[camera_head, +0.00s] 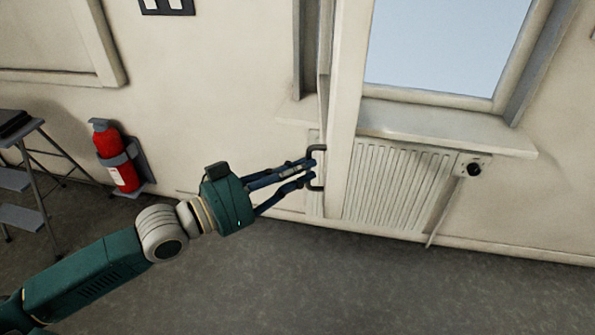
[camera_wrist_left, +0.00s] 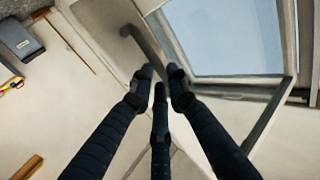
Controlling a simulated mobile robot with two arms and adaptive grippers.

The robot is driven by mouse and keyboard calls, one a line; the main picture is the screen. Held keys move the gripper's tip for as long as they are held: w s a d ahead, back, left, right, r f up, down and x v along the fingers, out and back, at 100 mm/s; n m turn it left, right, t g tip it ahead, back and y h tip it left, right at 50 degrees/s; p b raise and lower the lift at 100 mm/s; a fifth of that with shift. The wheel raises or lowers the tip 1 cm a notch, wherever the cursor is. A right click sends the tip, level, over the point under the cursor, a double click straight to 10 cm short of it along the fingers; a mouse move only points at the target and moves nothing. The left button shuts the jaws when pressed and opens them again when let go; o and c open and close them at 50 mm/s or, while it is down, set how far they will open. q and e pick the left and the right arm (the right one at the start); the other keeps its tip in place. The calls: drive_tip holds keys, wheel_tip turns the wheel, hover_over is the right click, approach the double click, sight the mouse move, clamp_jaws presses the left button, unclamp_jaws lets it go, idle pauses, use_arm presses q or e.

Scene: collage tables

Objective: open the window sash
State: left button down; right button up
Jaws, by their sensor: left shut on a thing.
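The window sash (camera_head: 347,110) shows in the camera_head view as a tall pale frame member, standing out at an angle from the wall in front of the window opening (camera_head: 445,45). A dark bracket-shaped handle (camera_head: 319,150) is on its left side. My left gripper (camera_head: 311,170) is at this handle, with its blue fingers closed on it. In the left wrist view the grey handle (camera_wrist_left: 149,42) runs up and left from the fingertips (camera_wrist_left: 162,76), which partly hide its lower end. My right gripper is in neither view.
A white radiator (camera_head: 395,185) with a valve and pipe stands below the sill (camera_head: 440,130). A red fire extinguisher (camera_head: 117,157) hangs on the wall at the left, near a metal step stool (camera_head: 30,185). The grey floor (camera_head: 330,280) in front is clear.

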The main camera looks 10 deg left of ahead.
use_arm(q)
drive_tip(key=shift+w+a+r, duration=0.45)
drive_tip(key=shift+w+r, duration=0.05)
drive_tip(key=shift+r, duration=0.05)
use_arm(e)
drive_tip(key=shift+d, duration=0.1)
use_arm(q)
drive_tip(key=c, duration=1.8)
unclamp_jaws()
drive_tip(key=shift+o, duration=0.7)
drive_tip(key=shift+w+f, duration=0.3)
drive_tip(key=shift+w, duration=0.15)
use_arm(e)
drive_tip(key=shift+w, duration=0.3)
use_arm(q)
drive_tip(key=v, duration=1.2)
drive_tip(key=shift+s+d+f, duration=0.15)
drive_tip(key=shift+s, duration=0.05)
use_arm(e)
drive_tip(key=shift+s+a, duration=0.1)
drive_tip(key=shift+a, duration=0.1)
